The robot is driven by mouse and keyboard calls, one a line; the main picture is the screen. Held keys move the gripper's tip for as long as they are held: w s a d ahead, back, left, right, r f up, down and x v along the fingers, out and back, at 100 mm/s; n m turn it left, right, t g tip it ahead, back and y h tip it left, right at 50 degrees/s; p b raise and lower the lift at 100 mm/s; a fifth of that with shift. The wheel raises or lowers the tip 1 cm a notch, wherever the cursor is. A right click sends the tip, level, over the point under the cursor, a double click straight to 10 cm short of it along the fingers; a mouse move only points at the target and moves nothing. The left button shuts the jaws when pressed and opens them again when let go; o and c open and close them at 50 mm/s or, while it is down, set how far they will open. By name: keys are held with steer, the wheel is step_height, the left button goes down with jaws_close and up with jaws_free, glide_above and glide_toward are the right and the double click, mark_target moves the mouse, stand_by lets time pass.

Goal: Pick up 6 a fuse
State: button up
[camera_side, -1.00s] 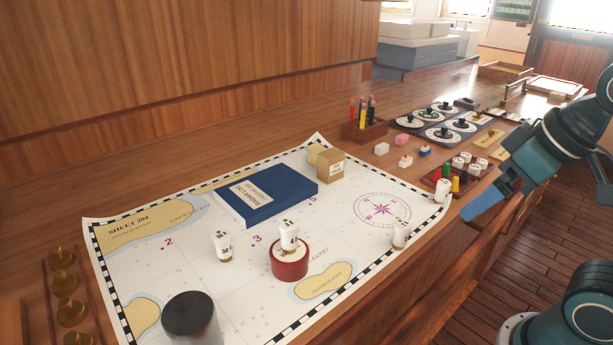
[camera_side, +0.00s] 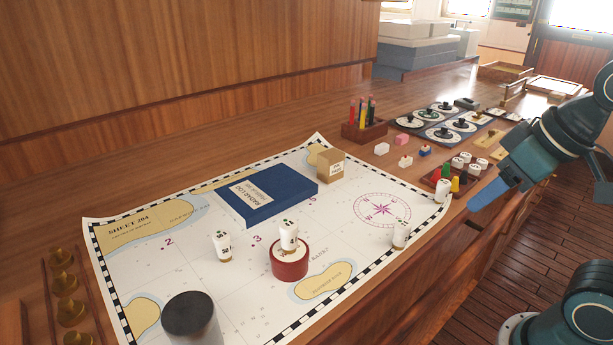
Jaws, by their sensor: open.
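Several white fuses with brass lower ends stand upright: one on the open chart (camera_side: 222,246), one on a red round tin (camera_side: 289,269), one near the chart's right edge (camera_side: 400,234), and one at the chart's far right corner (camera_side: 442,190). Their printed ratings are too small to read surely, so I cannot tell which is the 6 A one. My gripper (camera_side: 478,202), with a blue finger, hangs at the right, beside the bench edge and to the right of the corner fuse. It is open and touches no fuse. Its second finger is hard to make out.
A blue log book (camera_side: 262,196) and a cardboard box (camera_side: 330,167) lie on the chart. A dark-lidded jar (camera_side: 190,318) stands in front. A pencil holder (camera_side: 364,130), several small blocks and a tray of white-topped pieces (camera_side: 462,172) stand behind.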

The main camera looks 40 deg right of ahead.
steer(key=w+d+r+m+g, duration=0.2)
steer(key=w+d+m, duration=0.2)
steer(key=w, duration=0.1)
steer(key=m+g, duration=0.4)
steer(key=m, duration=0.8)
glide_above(445, 182)
step_height(445, 182, down, 5)
steer(key=shift+w+d+f, duration=0.1)
steer(key=shift+f, duration=2)
steer(key=shift+w+d+f, duration=0.1)
steer(key=shift+f, duration=2)
steer(key=shift+f, duration=0.1)
steer(key=shift+s+a+f, duration=0.1)
steer(key=shift+s+f, duration=0.05)
steer(key=shift+f, duration=2.35)
steer(key=c, duration=1.1)
